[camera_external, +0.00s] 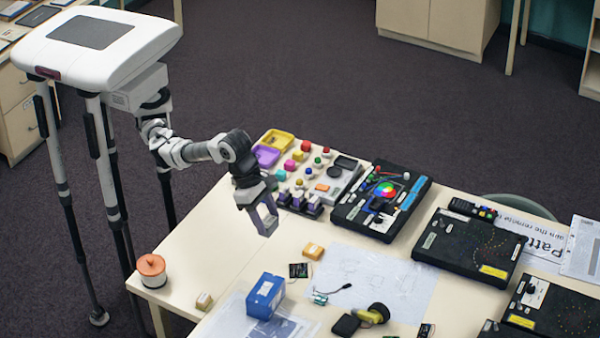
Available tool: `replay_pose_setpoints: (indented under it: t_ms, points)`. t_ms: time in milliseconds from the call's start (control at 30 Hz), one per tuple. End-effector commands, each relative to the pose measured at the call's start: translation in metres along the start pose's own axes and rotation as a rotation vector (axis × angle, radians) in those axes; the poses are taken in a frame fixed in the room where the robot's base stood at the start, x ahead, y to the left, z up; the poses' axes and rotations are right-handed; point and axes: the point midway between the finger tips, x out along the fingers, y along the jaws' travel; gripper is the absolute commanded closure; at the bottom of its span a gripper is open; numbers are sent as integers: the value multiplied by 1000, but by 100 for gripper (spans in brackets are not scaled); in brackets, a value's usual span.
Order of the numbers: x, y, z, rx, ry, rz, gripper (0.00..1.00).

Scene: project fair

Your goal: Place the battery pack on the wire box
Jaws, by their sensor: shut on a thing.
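My gripper (264,218) hangs over the table's left half, pointing down. It is shut on a small grey-violet block (267,226) that is partly covered by the fingers. I cannot tell for sure whether this block is the battery pack. A blue box with white labels (265,296), perhaps the wire box, stands on the table in front of and below my gripper in the picture, apart from it. A small teal-and-black part with a black lead (320,298) lies to the right of the blue box.
An orange-topped spool (152,270) stands at the left table corner. A tray of coloured parts (318,185) and black device panels (380,201) fill the back and right. The table's left strip is mostly clear.

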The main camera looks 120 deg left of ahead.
Motion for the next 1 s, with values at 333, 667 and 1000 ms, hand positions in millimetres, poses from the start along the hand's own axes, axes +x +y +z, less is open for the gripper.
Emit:
replay_pose_setpoints:
  t_ms: [333,667,1000]
  points:
    - [83,0,-35,-2,3,5,74]
    - [135,1,-56,-1,0,4,74]
    - [168,1,-70,0,0,4,74]
